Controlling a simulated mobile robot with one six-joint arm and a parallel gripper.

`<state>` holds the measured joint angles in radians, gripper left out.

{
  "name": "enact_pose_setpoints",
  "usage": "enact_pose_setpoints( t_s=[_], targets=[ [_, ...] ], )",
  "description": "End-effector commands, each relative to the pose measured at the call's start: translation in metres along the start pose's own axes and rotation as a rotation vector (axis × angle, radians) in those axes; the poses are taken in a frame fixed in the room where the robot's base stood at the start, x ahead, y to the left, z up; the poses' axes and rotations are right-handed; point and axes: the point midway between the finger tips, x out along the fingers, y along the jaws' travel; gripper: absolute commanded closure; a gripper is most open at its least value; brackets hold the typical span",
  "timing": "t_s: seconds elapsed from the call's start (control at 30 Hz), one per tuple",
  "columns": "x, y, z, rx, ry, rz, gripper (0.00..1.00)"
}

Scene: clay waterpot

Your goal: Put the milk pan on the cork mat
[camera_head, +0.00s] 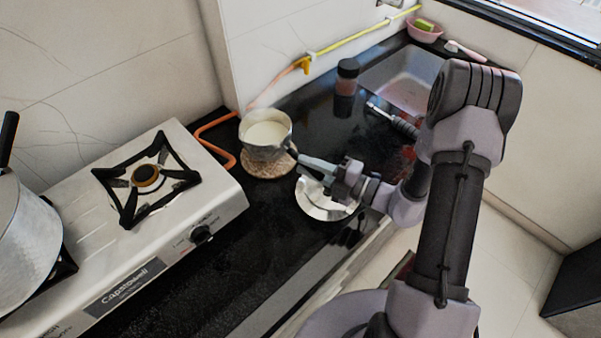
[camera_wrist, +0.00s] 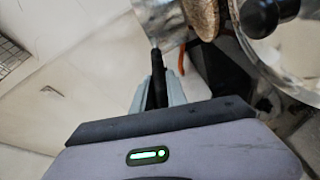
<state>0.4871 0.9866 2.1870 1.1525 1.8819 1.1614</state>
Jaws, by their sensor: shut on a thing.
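The milk pan (camera_head: 265,137), a small metal pan with white milk inside, is upright over the round brown cork mat (camera_head: 262,171). Its base overlaps the mat in the head view; I cannot tell for sure whether it touches. My gripper (camera_head: 306,163) is shut on the pan's black handle, to the right of the pan. In the wrist view the black handle (camera_wrist: 158,82) lies between my fingers (camera_wrist: 157,95). The pan's metal side (camera_wrist: 160,18) shows at the top, with part of the cork mat (camera_wrist: 206,18) right beside it. Most of the mat is hidden there.
A shiny metal lid (camera_head: 318,208) lies below my gripper, near the counter's front edge. A white stove (camera_head: 190,205) with a large pot (camera_head: 22,245) stands left. An orange hose (camera_head: 205,128) runs behind the pan. A dark jar (camera_head: 347,78) and sink (camera_head: 405,80) are beyond.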

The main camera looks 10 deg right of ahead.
Motion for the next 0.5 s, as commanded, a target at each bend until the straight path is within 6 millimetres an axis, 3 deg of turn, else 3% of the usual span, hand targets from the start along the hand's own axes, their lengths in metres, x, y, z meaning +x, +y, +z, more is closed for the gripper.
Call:
enact_pose_setpoints(
  t_s=[0.2, 0.5],
  targets=[
    [0.001, -0.038, 0.009, 0.001, -0.001, 0.002, 1.0],
    [0.001, -0.038, 0.009, -0.002, -0.002, 0.002, 1.0]
  ],
)
